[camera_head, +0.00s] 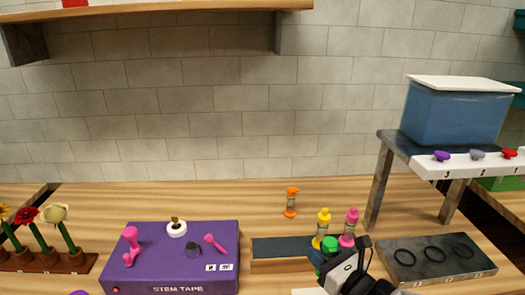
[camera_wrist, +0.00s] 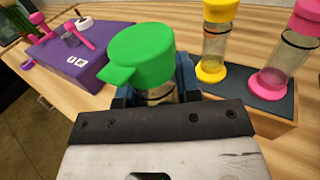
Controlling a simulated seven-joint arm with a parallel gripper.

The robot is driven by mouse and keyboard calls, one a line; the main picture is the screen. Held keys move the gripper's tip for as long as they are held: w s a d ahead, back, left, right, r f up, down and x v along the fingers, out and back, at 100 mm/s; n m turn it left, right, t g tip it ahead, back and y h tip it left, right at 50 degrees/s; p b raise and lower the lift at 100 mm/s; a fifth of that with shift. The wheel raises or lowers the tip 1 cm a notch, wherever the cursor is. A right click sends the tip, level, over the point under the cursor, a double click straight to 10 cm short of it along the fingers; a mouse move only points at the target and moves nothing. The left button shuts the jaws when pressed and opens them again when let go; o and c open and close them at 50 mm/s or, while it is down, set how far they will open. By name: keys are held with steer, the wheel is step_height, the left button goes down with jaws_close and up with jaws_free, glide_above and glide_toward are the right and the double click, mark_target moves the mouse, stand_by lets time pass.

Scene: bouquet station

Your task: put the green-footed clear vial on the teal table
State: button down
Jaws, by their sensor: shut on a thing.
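The green-footed clear vial shows in the wrist view as a green cap (camera_wrist: 143,55) with a side lip, above a short piece of clear body (camera_wrist: 160,94). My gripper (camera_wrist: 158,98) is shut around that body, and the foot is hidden. In the head view the green vial (camera_head: 329,243) is at the tip of my gripper (camera_head: 336,262), in front of the dark rack strip. I cannot make out a teal table in either view; only teal pieces (camera_head: 519,100) show at the right edge of the head view.
A yellow vial (camera_head: 323,222) and a pink vial (camera_head: 349,224) stand close behind the held vial on a dark-topped rack (camera_head: 280,247). An orange vial (camera_head: 291,203) stands farther back. A purple stem tape box (camera_head: 200,260) is left; a ringed grey plate (camera_head: 405,272) is right.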

steer(key=v, duration=0.6)
stand_by(0.3)
steer(key=shift+s, duration=0.1)
stand_by(0.7)
steer(key=w+d+r+m+t+h, duration=0.1)
steer(key=w+d+r+h, duration=0.15)
steer(key=w+r, duration=0.5)
steer(key=w+d+r+m+h, duration=0.1)
steer(key=w+d+r, duration=0.25)
steer(key=w, duration=0.75)
steer(key=w+d+r+m+t+h, duration=0.1)
steer(key=w+d+r, duration=0.1)
steer(key=w+r, duration=0.65)
steer(key=w+a+r+m+h, duration=0.1)
steer(key=w+r+h, duration=0.1)
steer(key=w+r, duration=0.6)
steer(key=w+a+r+m+h, duration=0.1)
steer(key=w+r+m+h, duration=0.1)
steer(key=w+r, duration=0.6)
steer(key=w, duration=0.6)
steer(key=shift+a+r, duration=0.25)
steer(key=shift+w+h, duration=0.15)
steer(key=shift+h, duration=0.1)
